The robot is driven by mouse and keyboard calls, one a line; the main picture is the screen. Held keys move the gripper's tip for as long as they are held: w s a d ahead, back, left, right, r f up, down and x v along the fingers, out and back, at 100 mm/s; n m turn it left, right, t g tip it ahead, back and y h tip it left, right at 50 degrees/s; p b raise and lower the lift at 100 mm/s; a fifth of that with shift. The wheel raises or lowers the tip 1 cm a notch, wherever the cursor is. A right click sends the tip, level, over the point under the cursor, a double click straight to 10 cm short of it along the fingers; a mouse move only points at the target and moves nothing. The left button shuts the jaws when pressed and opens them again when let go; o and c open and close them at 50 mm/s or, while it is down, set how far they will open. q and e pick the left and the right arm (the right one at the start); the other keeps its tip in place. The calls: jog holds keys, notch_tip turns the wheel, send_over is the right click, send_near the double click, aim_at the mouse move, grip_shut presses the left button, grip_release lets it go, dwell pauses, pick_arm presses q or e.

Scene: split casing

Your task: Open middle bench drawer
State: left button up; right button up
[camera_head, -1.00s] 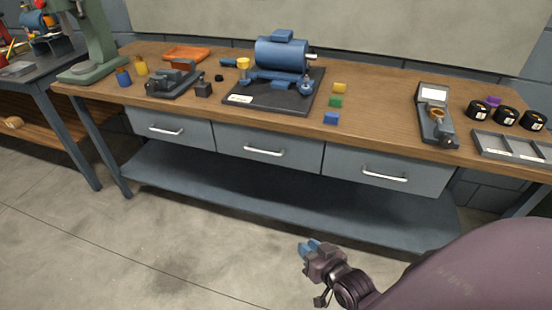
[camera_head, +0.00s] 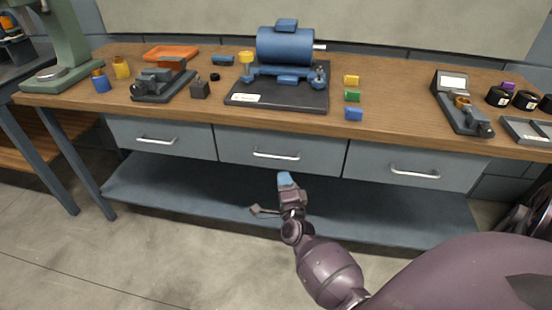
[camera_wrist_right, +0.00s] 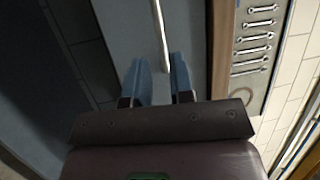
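The middle bench drawer (camera_head: 240,146) has a grey front and a silver bar handle (camera_head: 277,155). It looks shut, its front in line with the drawers beside it. My right gripper (camera_head: 286,179) is just below and in front of that handle in the head view. In the right wrist view its two blue fingers (camera_wrist_right: 160,75) stand apart. A silver handle bar (camera_wrist_right: 160,35) runs up the picture from the gap between the fingertips. I cannot tell whether they touch it. My left gripper is in neither view.
A left drawer (camera_head: 185,142) and a right drawer (camera_head: 440,172) flank it, both shut. A lower shelf (camera_head: 180,190) runs beneath. The wooden benchtop (camera_head: 400,115) holds a blue motor (camera_head: 285,46), a vise and small blocks. The floor in front is clear.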

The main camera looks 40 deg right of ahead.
aim_at(277, 158)
jog(key=b+x, duration=0.1)
jog(key=x, duration=0.8)
jog(key=shift+w, duration=0.15)
jog(key=shift+c, duration=0.2)
grip_shut()
